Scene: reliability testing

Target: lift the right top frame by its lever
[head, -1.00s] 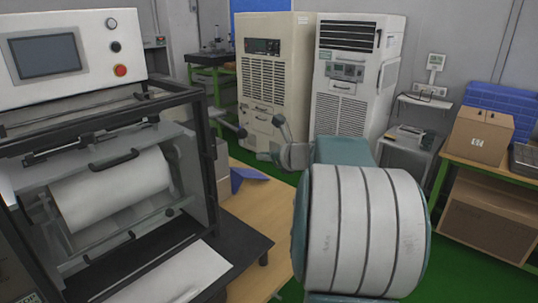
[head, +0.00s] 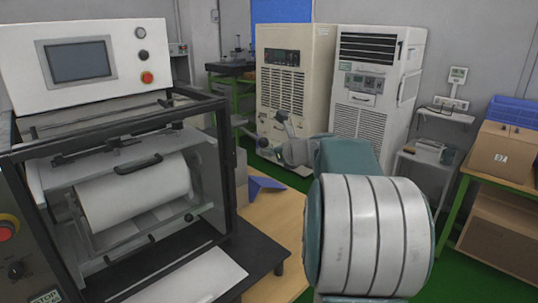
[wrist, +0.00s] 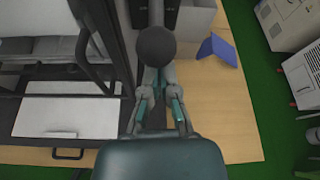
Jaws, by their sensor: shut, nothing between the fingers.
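The machine with the black top frame (head: 160,108) stands on the left in the head view. A dark lever with a ball knob (head: 262,142) sticks out from the right side of this frame. In the wrist view the knob (wrist: 156,46) is large and dark. My gripper (head: 283,135) is shut and empty, just right of the knob in the head view. I cannot tell whether it touches the knob. The frame's dark side bar (wrist: 105,45) runs left of the fingers in the wrist view.
A wooden table (head: 275,215) lies under my arm, with a blue angled piece (head: 263,186) on it. Two tall cabinets, one beige (head: 290,90) and one white (head: 368,95), stand behind. A cardboard box (head: 503,152) rests on a bench at right. Green floor lies between.

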